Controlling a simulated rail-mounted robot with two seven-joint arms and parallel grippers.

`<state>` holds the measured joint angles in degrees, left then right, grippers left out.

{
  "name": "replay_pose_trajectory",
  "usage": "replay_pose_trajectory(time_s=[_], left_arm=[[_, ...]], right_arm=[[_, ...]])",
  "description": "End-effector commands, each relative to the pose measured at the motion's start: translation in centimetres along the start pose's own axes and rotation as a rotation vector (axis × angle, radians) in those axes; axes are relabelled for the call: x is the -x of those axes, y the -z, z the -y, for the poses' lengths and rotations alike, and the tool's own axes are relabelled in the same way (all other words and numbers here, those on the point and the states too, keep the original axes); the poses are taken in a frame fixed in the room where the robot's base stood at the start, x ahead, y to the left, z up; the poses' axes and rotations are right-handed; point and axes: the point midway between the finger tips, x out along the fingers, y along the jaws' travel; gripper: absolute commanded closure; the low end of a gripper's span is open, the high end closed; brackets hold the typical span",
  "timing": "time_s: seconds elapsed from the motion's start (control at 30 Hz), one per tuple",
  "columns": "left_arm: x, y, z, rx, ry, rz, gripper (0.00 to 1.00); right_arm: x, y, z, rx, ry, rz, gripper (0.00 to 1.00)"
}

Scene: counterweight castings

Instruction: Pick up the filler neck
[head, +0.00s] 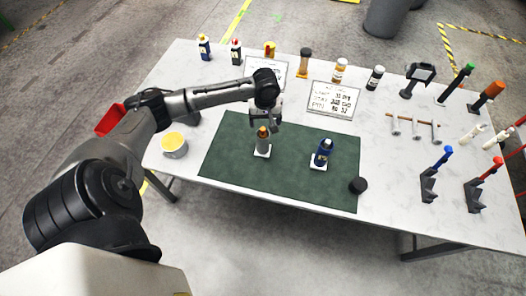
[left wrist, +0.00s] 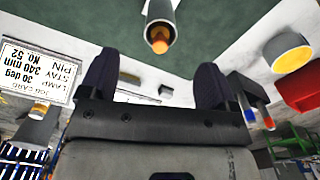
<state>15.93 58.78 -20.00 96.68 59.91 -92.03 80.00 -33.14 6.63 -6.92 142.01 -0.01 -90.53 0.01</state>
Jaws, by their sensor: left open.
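On the green mat (head: 225,165) stands an upright grey bottle-like piece with an orange-brown tip (head: 262,143), on a small white base. It may be the filler neck; no label shows. In the left wrist view the grey piece (left wrist: 161,22) is at the top centre, beyond the fingertips. A dark blue bottle-like piece (head: 323,152) stands on another white base to its right. My left gripper (head: 265,122) is close to the top of the grey piece. Its two dark fingers are apart in the left wrist view (left wrist: 155,75), with nothing between them. My right gripper is not seen.
A yellow-topped tub (head: 174,145) stands left of the mat, and a black disc (head: 358,185) at its right edge. Cards (head: 334,100) and several bottles (head: 340,70) line the back. Tools and stands (head: 430,180) fill the right side. The mat's front is clear.

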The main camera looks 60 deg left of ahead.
Motion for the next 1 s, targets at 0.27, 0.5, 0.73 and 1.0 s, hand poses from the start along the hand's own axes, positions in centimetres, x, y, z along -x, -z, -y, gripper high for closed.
replay_pose_trajectory(time_s=[0.27,0.5,0.73,1.0], left_arm=[[-1.0,2.7,0.6,0.143,0.001,0.007,0.17],[-5.0,2.6,0.6,0.141,0.0,0.007,0.17],[-6.9,2.7,0.6,0.139,-0.001,0.005,0.17],[-9.0,2.7,0.7,0.139,0.001,0.005,0.17]], right_arm=[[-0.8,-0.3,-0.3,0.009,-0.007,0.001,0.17],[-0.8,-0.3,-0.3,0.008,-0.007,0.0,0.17],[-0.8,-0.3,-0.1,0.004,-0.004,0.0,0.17],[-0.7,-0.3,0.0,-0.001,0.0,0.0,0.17]])
